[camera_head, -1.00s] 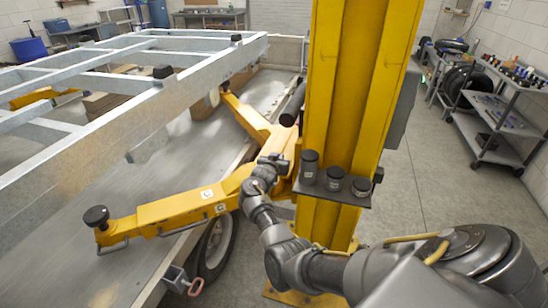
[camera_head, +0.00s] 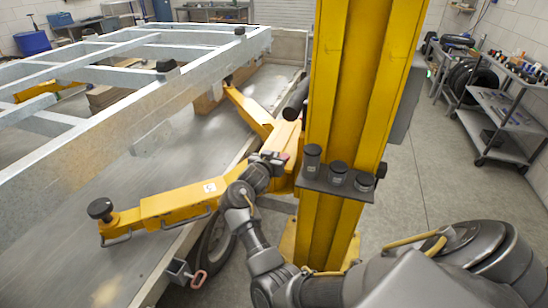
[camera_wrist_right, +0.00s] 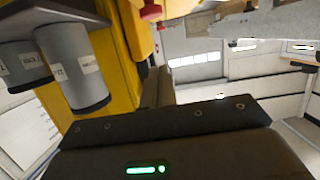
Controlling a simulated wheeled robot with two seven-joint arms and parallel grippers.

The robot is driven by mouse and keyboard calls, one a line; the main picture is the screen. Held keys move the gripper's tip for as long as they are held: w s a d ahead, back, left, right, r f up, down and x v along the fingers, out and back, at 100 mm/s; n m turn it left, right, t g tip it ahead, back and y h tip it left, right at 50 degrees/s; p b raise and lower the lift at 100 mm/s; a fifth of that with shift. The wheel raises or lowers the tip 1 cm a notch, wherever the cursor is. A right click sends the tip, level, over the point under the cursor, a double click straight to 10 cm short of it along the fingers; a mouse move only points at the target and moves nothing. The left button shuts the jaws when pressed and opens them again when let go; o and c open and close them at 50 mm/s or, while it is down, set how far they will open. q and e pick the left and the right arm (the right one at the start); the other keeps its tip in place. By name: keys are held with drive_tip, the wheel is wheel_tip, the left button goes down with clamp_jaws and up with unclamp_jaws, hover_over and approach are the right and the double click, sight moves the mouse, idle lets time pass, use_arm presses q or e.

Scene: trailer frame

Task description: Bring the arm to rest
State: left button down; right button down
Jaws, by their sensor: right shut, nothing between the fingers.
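My right gripper (camera_head: 273,157) is shut and empty. It is in front of the yellow lift arm (camera_head: 175,205), close to the left side of the yellow post (camera_head: 350,110); I cannot tell whether it touches the lift arm. My right arm comes in from the lower right and bends up to the gripper. In the right wrist view the dark gripper body (camera_wrist_right: 165,122) fills the lower middle, and its fingertips are not clear. My left gripper is not in view.
A small shelf (camera_head: 325,187) on the post holds dark cylinders (camera_head: 311,162), close to my right wrist. The grey trailer frame (camera_head: 110,105) is at the left. A wheeled cart (camera_head: 500,125) stands at the right, with clear floor (camera_head: 425,190) before it.

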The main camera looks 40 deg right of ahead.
idle(0.4)
